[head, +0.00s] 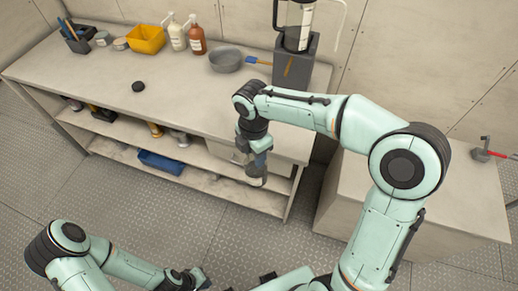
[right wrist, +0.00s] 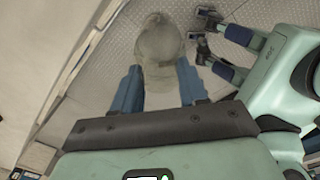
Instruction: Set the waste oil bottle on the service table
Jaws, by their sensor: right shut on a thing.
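My right gripper (head: 257,163) is shut on a pale, greyish bottle, which I take to be the waste oil bottle (head: 256,181), in front of the right end of the long bench. In the right wrist view the bottle (right wrist: 160,48) sits between the two blue fingers of my right gripper (right wrist: 160,88). Its label is not readable. The long bench (head: 165,98), with a pale top and open shelves, may be the service table; I cannot tell for sure. My left gripper (head: 195,278) is low near the bottom edge; in the right wrist view its fingers (right wrist: 205,35) are apart and empty.
On the bench are a yellow bin (head: 146,40), a brown bottle (head: 197,43), a white bottle (head: 177,34), a grey bowl (head: 225,60), a black puck (head: 138,87) and a grey machine (head: 293,65). A blue tray (head: 161,162) is below. The bench's front middle is clear.

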